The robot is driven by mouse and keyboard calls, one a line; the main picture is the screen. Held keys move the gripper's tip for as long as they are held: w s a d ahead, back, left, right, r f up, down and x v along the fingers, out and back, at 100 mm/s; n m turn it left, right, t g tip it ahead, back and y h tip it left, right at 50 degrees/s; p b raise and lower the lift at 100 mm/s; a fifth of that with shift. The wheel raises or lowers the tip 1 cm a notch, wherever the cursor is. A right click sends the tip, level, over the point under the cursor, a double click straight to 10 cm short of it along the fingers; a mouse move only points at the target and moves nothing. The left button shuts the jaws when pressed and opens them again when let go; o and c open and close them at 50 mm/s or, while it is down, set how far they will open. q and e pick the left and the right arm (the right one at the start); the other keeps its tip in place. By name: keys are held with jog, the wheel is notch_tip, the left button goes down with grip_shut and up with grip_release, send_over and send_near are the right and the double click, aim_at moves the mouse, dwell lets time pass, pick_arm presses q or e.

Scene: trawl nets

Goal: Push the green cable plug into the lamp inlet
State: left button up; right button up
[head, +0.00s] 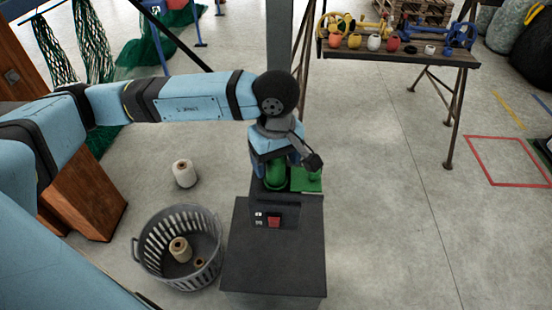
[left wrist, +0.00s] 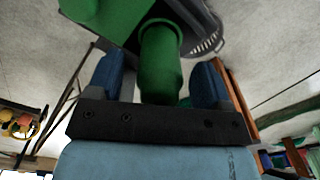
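In the head view my left gripper (head: 287,160) is low over the back of a dark grey stand, beside green parts. A green rounded piece (head: 275,178), perhaps the plug, shows below my wrist. A flat green piece (head: 306,182) lies just right of it. In the left wrist view a green cylinder (left wrist: 160,65) stands between my two blue fingers, and a larger green body (left wrist: 110,15) is beyond it. The fingers are apart, with a gap beside the cylinder. Which green part is the inlet I cannot tell. My right gripper is not in view.
The dark stand (head: 273,262) has a small panel with a red switch (head: 274,222). A grey basket (head: 150,255) with spools stands to its left, and a white spool (head: 184,173) behind that. A table (head: 400,52) with floats is at back right. The floor right of the stand is clear.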

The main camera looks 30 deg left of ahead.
pick_arm(q)
notch_tip(320, 180, up, 14)
jog(key=shift+b, duration=0.45)
jog(key=shift+s+f, duration=0.1)
jog(key=shift+f, duration=0.05)
dwell(0.5)
